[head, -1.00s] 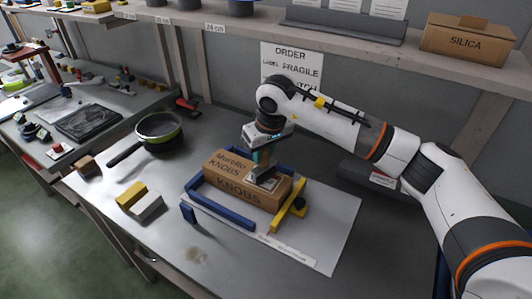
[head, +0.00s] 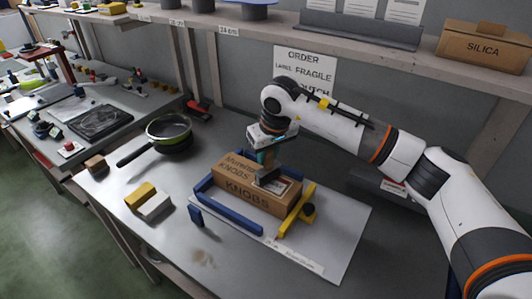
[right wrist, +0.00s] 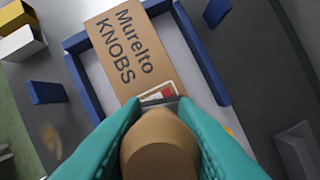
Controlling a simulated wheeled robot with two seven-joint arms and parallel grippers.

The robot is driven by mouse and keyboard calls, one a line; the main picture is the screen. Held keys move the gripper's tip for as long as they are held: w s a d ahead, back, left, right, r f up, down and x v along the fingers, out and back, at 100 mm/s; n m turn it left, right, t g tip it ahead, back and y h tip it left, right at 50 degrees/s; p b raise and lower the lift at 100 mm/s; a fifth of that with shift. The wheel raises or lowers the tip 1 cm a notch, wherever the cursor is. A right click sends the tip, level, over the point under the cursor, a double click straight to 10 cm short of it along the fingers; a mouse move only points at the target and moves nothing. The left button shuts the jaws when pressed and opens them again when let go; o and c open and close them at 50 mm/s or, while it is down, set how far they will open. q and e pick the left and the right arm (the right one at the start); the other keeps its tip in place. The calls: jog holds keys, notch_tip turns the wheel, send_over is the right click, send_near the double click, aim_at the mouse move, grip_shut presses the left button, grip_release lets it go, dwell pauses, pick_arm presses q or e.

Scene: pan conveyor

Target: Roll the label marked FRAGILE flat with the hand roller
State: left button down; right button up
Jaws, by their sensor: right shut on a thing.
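A cardboard box (head: 262,200) marked Murelto KNOBS lies inside a blue corner frame (head: 236,221). It also shows in the right wrist view (right wrist: 130,55). A small white and red label (head: 283,187) is on its top near the right end; its print is too small to read. The label is partly hidden in the right wrist view (right wrist: 158,94). My right gripper (head: 264,158) points down over the box, shut on the hand roller (head: 266,178). The roller's tan handle (right wrist: 158,150) sits between the teal fingers. The roller's dark lower end is at the label's left part; contact is unclear. My left gripper is out of view.
A yellow and a white block (head: 155,207) and a pan (head: 168,130) are to the left. A shelf (head: 300,33) runs behind, with an order sheet (head: 305,72) below it.

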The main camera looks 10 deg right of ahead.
jog(key=shift+s+d, duration=0.65)
jog(key=shift+d, duration=0.05)
jog(key=shift+s+d, duration=0.15)
jog(key=shift+s+d+b, duration=0.3)
jog(key=shift+s+d, duration=0.35)
jog(key=shift+s, duration=0.05)
jog(key=shift+w+a, duration=0.1)
jog(key=shift+w+a, duration=0.8)
jog(key=shift+w+a+b, duration=0.45)
jog(key=shift+w+a, duration=0.35)
